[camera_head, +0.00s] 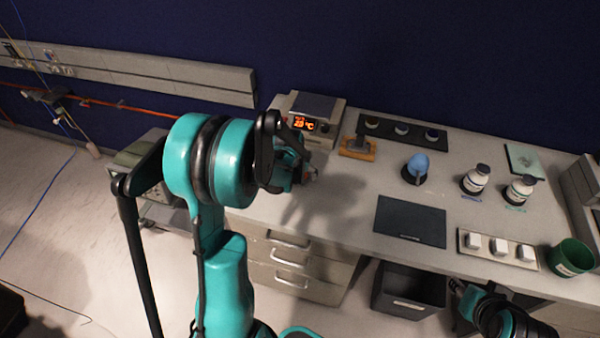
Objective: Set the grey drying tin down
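My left arm reaches over the left part of the bench. Its gripper (307,174) is low over the bench top, in front of the heater with the lit display. The arm links hide most of this gripper, so I cannot tell whether its fingers are open or shut. A small greyish patch shows at its tip, too small to identify. I cannot make out the grey drying tin for certain; it may be hidden at the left gripper. My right gripper (462,290) is low at the bench's front edge, near the dark bin, and its fingers are unclear.
The heater (297,142) stands at the back left. A white-block tray (497,249) and green cup (571,258) are right. A bin (408,290) stands below.

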